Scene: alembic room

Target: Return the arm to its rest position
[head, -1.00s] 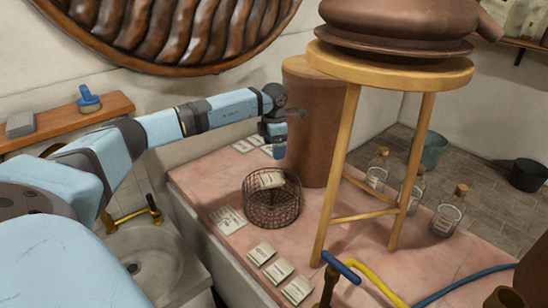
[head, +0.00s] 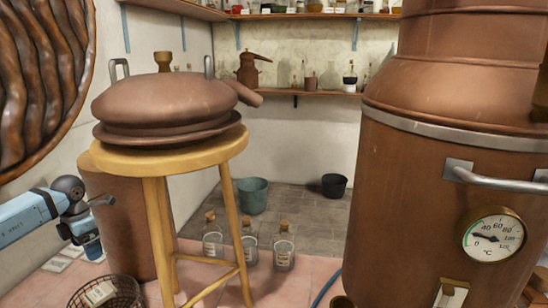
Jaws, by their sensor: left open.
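My left arm comes in from the left edge, blue and grey, bent at a dark wrist joint. My left gripper (head: 94,250) hangs downward from it, open, in front of the copper-brown cylinder (head: 120,225) and up and to the left of the wire basket (head: 107,293). I see nothing held in it, though its fingertips are small in the view. My right gripper is out of view.
A wooden stool (head: 170,160) bears a copper still head (head: 165,108). A large copper boiler (head: 440,190) with a dial (head: 493,236) fills the right. Several corked bottles (head: 284,248) stand on the pink tiles. Two buckets, teal (head: 253,196) and black (head: 334,185), stand behind.

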